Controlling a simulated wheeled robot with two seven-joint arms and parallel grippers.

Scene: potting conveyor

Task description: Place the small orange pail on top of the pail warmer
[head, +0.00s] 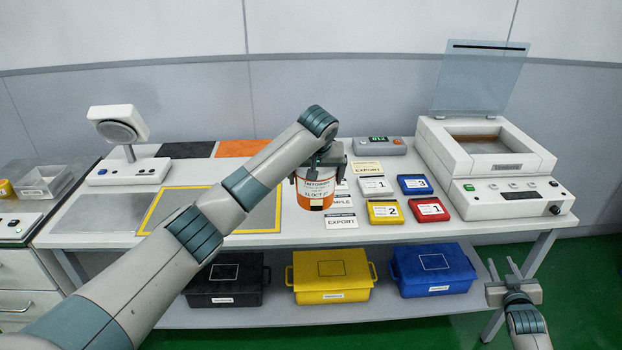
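The small orange pail (315,191) has a white label with dark print and hangs upright near the middle of the head view. My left gripper (321,172) comes down over it from above, with its fingers on either side, and is shut on it. The pail appears above the table's middle; its exact height is hard to tell. No device has a readable pail warmer label, so I cannot tell which one is the warmer. My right gripper (512,268) is open and empty at the lower right, in front of the table.
A machine with a raised clear lid (492,165) stands at right. A grey display box (379,146), cards and colored numbered cases (385,212) lie mid-table. A yellow-framed area (258,232) is behind my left arm. Black, yellow and blue bins (432,271) sit below.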

